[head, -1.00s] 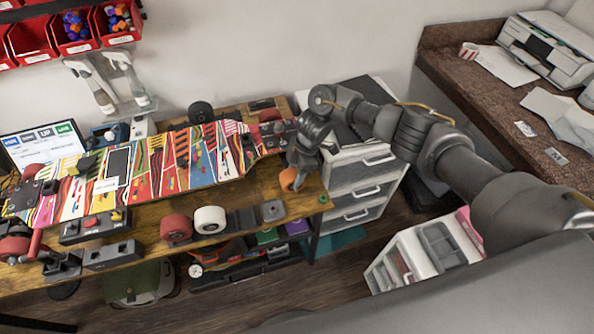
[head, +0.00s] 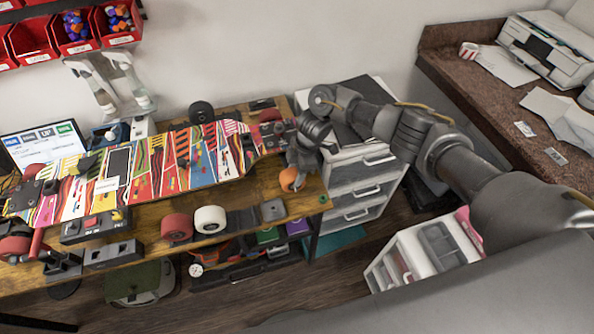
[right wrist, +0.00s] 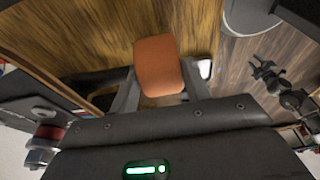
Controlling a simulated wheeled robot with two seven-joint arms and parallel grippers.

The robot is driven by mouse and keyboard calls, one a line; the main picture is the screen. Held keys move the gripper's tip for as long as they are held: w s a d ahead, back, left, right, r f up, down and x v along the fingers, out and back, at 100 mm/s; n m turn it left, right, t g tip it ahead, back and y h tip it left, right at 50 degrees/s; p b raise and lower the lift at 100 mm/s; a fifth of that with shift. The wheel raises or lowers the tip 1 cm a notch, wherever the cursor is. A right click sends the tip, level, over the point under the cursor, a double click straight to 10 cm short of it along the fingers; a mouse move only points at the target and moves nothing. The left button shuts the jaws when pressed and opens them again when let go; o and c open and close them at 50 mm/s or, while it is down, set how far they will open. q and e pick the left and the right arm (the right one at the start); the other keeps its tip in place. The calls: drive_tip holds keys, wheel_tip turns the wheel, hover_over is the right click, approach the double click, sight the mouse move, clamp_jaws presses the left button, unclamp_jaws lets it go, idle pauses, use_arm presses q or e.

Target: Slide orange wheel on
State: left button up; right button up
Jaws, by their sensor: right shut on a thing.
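The orange wheel (head: 291,180) is at the right end of the wooden bench, and it also shows in the right wrist view (right wrist: 158,66). My right gripper (head: 293,172) is shut on it, with one finger on each side of the wheel. The longboard (head: 150,172), with a colourful patterned deck, lies across the bench. Its near right truck (head: 280,134) is just up and left of the gripper, partly hidden by it. I cannot tell whether the wheel touches an axle. My left gripper is not in view.
A red wheel (head: 176,227) and a white wheel (head: 210,219) stand at the bench's front edge. A black wheel (head: 201,112) stands behind the board. A white drawer cabinet (head: 362,195) stands right of the bench. Red bins (head: 75,32) hang at upper left.

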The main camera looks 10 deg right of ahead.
drive_tip(key=shift+w, duration=0.15)
drive_tip(key=o, duration=1.1)
drive_tip(key=shift+c, duration=0.5)
drive_tip(key=shift+c, duration=1.1)
drive_tip(key=p+v, duration=0.6)
drive_tip(key=v, duration=0.1)
drive_tip(key=shift+r+p, duration=0.25)
drive_tip(key=shift+p, duration=0.1)
